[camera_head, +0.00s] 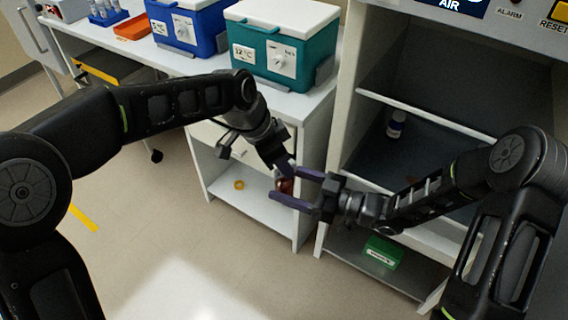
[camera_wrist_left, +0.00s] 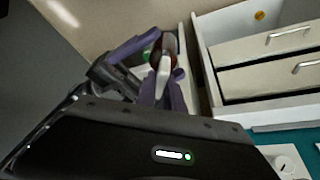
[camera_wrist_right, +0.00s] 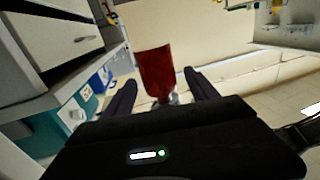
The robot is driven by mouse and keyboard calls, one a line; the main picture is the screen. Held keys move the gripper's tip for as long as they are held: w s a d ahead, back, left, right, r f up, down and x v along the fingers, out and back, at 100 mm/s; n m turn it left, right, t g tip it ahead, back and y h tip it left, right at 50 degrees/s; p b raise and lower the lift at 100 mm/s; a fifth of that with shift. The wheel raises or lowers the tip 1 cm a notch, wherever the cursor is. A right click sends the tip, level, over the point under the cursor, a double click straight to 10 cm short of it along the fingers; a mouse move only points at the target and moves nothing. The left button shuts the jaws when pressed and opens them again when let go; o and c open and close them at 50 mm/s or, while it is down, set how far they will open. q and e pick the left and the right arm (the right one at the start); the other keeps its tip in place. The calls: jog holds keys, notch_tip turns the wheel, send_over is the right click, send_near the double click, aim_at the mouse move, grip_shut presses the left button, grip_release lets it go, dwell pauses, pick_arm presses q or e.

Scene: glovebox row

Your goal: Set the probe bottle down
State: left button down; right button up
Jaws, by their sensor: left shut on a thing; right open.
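A dark red bottle (camera_head: 286,186), the only bottle in a gripper, is held in mid-air in front of the white cabinets. My left gripper (camera_head: 284,168) is shut on it; the left wrist view shows its purple fingers closed about a pale part below the red body (camera_wrist_left: 162,60). My right gripper (camera_head: 280,184) is open, with its two fingers on either side of the bottle. In the right wrist view the red body (camera_wrist_right: 156,72) stands between the spread fingers, with gaps on both sides. The fingers hide part of the bottle.
A teal cooler (camera_head: 282,45) and a blue cooler (camera_head: 188,25) stand on the white counter. A green box (camera_head: 383,252) and a yellow ring (camera_head: 239,184) sit on lower shelves.

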jog(key=v, duration=0.8)
jog(key=shift+d, duration=0.1)
